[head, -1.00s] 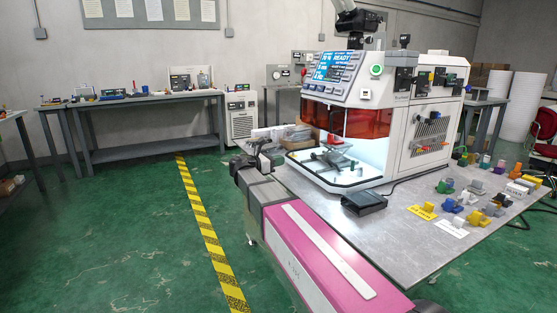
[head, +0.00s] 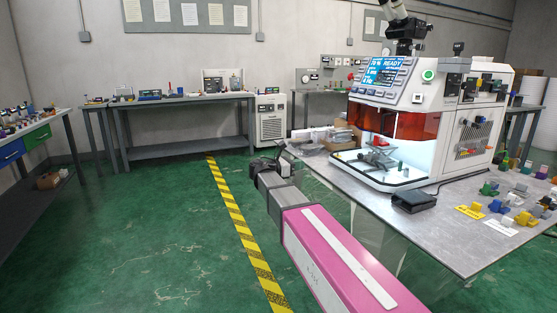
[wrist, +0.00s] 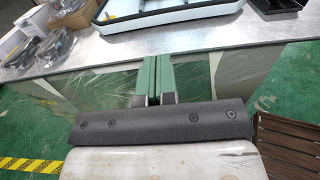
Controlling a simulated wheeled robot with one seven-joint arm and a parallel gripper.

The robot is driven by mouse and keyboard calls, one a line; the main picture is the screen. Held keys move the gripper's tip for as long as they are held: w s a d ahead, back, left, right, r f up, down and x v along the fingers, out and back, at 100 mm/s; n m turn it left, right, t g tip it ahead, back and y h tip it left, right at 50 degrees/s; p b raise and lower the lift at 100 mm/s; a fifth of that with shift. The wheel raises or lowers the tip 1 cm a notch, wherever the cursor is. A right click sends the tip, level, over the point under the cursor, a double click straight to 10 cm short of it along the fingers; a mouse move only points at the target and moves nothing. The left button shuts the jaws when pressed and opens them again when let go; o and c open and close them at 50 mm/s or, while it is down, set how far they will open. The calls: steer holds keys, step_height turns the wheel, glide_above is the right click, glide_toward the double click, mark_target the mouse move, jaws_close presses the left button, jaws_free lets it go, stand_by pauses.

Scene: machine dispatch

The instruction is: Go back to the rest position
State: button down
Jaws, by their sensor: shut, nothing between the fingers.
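My gripper (wrist: 154,58) is shut and empty in the wrist view, its two green fingers together. They point toward the near edge of the grey worktable (wrist: 215,53) and lie over or just short of that edge. In the head view my gripper (head: 264,165) is a small dark shape at the far end of my pink arm, left of the table corner. The white machine (head: 467,125) stands on the table with its display lit "READY". A small red part (head: 379,142) sits on a lift stand inside its lit chamber, apart from my gripper.
A black pedal-like box (head: 413,202) lies in front of the machine. Several coloured parts and a yellow card (head: 470,212) are on the table's right. Clear bags and a cardboard box (head: 345,135) lie behind my gripper. The green floor (head: 150,230) at left is clear.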

steer(key=s+d+f+m+g+y, duration=0.2)
steer(key=s+d+f+m+y, duration=0.25)
steer(key=f, duration=0.55)
steer(key=s+d+f+m+g+y, duration=0.2)
steer(key=s+d+f+m+y, duration=0.15)
steer(key=s+d+f, duration=0.45)
steer(key=s+a+f+m+g+y, duration=0.1)
steer(key=s+f+m+g+y, duration=0.2)
steer(key=s+f+m+y, duration=0.5)
steer(key=s+f+m, duration=0.4)
steer(key=f+m, duration=0.2)
steer(key=f, duration=0.1)
steer(key=shift+s+a+m, duration=0.3)
steer(key=shift+s, duration=0.05)
